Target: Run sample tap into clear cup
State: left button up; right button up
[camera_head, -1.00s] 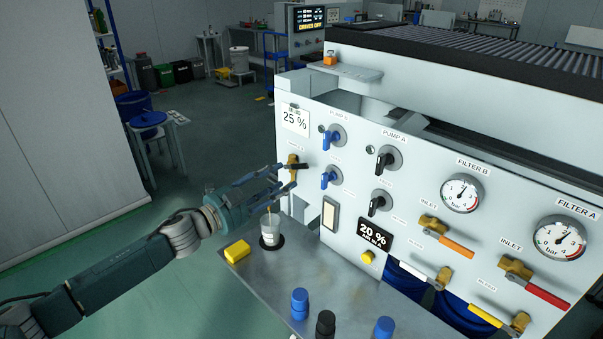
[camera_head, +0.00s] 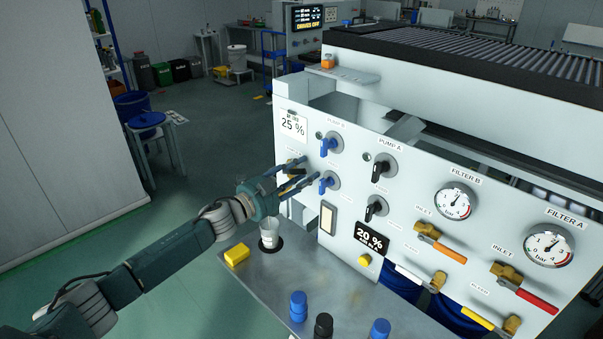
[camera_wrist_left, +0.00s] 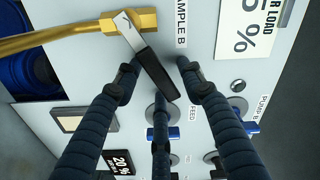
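The clear cup (camera_head: 269,236) stands upright on a round black pad on the grey shelf, below my left wrist. The brass sample tap (camera_head: 292,163) is on the panel above it, partly hidden by my gripper. In the left wrist view the tap's brass body (camera_wrist_left: 110,25) carries a lever with a black grip (camera_wrist_left: 156,76), labelled SAMPLE B. My left gripper (camera_head: 303,178) is open. In the left wrist view its fingers (camera_wrist_left: 155,85) spread around the lever grip, with two on either side and one below. Contact with the lever cannot be told. My right gripper is out of view.
A yellow block (camera_head: 236,254) lies left of the cup. Several round-topped knobs or bottles, such as a blue one (camera_head: 298,306), stand at the shelf's front. Blue pump knobs (camera_head: 328,146) sit just right of the tap. Filter valves (camera_head: 440,243) are farther right.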

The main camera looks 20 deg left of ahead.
pick_arm(q)
grip_shut()
jog(key=shift+f+b, duration=0.25)
jog(key=shift+b, duration=0.05)
jog(key=f+m+b, duration=0.1)
jog(key=m, duration=0.1)
jog(key=f+m+b, duration=0.2)
jog(key=m+b, duration=0.1)
jog(key=shift+s+d+m, duration=0.15)
jog(key=shift+d+m, duration=0.1)
jog(key=shift+m, duration=0.05)
jog(key=shift+o, duration=1.3)
grip_release()
